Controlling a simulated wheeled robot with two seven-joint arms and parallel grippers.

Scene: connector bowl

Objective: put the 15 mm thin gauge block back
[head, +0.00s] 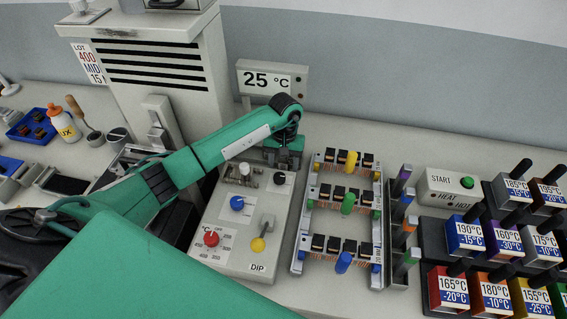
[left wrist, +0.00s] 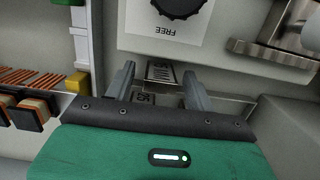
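My left gripper (head: 283,157) points down behind the grey control panel (head: 210,225) in the head view, and its fingertips are hidden there. In the left wrist view its two fingers (left wrist: 158,90) stand apart. Small metal pieces with printed labels (left wrist: 160,72) show between and just beyond the fingers; one partly covered label seems to read 15. I cannot tell which piece is the 15 mm thin gauge block, and neither finger clearly grips one. The block is not identifiable in the head view. My right gripper is not in view.
A black knob marked FREE (left wrist: 180,4) is close to the fingers. A rack of coils (head: 343,205) with coloured handles stands right of the panel. A 25 °C display (head: 271,79) is behind. Labelled temperature blocks (head: 470,235) fill the right side.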

